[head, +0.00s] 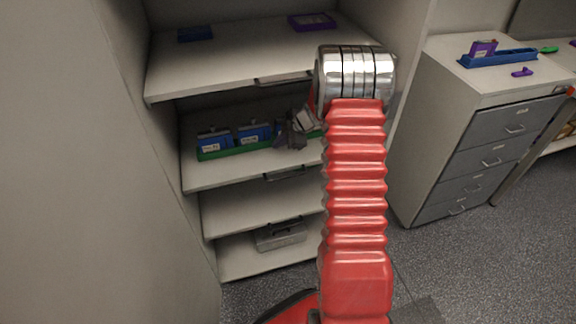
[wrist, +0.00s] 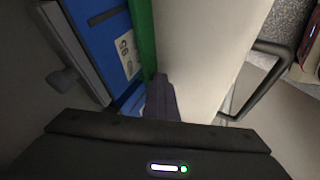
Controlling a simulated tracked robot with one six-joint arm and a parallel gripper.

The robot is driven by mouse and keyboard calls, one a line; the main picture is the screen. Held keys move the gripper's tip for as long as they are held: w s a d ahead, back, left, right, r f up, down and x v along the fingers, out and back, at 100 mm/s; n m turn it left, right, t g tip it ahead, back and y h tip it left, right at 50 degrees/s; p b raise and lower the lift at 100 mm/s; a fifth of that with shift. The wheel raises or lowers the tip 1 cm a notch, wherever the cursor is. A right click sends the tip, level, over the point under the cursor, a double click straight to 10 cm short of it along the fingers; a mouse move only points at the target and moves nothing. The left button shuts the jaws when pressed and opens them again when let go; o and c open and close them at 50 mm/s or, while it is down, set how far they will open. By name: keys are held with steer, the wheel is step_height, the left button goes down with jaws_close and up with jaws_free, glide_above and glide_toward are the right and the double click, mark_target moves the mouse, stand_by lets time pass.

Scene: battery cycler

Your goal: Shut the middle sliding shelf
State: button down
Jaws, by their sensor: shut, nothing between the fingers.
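The middle sliding shelf (head: 235,174) is a pale board in the open cabinet, with a dark bar handle (head: 285,174) on its front edge. In the wrist view, the shelf's pale surface (wrist: 195,50) fills the centre and the handle (wrist: 262,75) shows at right. My gripper (head: 286,142) is over this shelf, at the right end of the green tray. Its dark fingers (wrist: 161,98) are shut and empty, close to the shelf surface and beside the tray. I cannot tell whether they touch it. My red arm hides the shelf's right part.
The green tray (head: 235,152) on the middle shelf holds blue battery boxes (head: 213,139). The upper shelf (head: 215,65) overhangs from above, with blue and purple trays on it. A lower shelf holds a grey box (head: 281,235). A drawer cabinet (head: 440,105) stands right.

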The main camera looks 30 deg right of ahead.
steer(key=v, duration=1.3)
steer(key=shift+s+r, duration=0.15)
steer(key=shift+r, duration=0.05)
steer(key=shift+s, duration=0.1)
